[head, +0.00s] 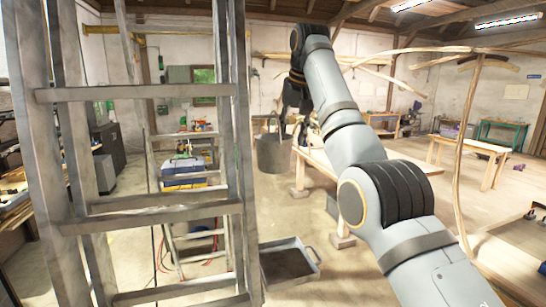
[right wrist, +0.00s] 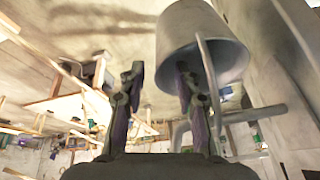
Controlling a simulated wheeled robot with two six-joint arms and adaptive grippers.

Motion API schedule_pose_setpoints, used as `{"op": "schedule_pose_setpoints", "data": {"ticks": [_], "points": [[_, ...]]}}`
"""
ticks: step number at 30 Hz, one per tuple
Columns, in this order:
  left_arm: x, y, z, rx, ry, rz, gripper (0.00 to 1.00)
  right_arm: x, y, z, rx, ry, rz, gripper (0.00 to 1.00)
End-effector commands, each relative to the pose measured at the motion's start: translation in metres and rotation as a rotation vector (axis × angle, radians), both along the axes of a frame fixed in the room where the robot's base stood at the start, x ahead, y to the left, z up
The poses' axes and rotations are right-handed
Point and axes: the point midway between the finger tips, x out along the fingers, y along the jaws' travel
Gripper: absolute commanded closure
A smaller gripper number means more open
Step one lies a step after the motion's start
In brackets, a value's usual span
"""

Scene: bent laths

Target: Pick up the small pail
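The small pail (head: 272,155) is grey and stands upright beyond the end of my right arm in the head view. It also shows large at the top of the right wrist view (right wrist: 200,28), where the picture is upside down. Its handle (right wrist: 208,75) is raised from the rim and passes close to one finger. My right gripper (head: 293,127) is open, with its fingers above and beside the pail. In the right wrist view the gap between the fingertips (right wrist: 158,75) is empty. I cannot tell whether a finger touches the handle. My left gripper is not in view.
A tall grey ladder (head: 150,92) stands close on the left. A shallow metal tray (head: 291,264) lies on the floor in front. A wooden bench (head: 320,165) is right of the pail, partly behind my right arm. Bent laths (head: 468,130) stand at the right.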

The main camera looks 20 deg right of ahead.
Motion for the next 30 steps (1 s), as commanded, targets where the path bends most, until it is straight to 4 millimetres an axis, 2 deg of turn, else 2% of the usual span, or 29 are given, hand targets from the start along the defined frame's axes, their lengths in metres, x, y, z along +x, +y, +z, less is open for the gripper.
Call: {"op": "schedule_pose_setpoints", "data": {"ticks": [1, 4, 11, 15, 23, 30], "points": [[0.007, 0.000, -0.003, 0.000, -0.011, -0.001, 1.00, 0.004, 0.000, -0.014, 0.000, 0.002, 0.000, 0.67], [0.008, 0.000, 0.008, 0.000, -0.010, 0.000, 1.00, 0.011, 0.000, -0.020, 0.000, 0.001, 0.000, 0.67], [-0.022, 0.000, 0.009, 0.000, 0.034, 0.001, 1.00, 0.014, 0.000, -0.034, 0.000, 0.000, 0.000, 0.67], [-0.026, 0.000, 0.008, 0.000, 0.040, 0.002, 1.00, 0.014, 0.000, -0.034, 0.000, 0.000, 0.000, 0.67], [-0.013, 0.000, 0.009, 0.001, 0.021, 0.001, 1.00, 0.014, 0.000, -0.034, 0.000, 0.000, 0.000, 1.00], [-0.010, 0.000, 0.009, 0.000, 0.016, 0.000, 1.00, 0.014, 0.000, -0.033, 0.000, -0.001, 0.000, 1.00]]}}
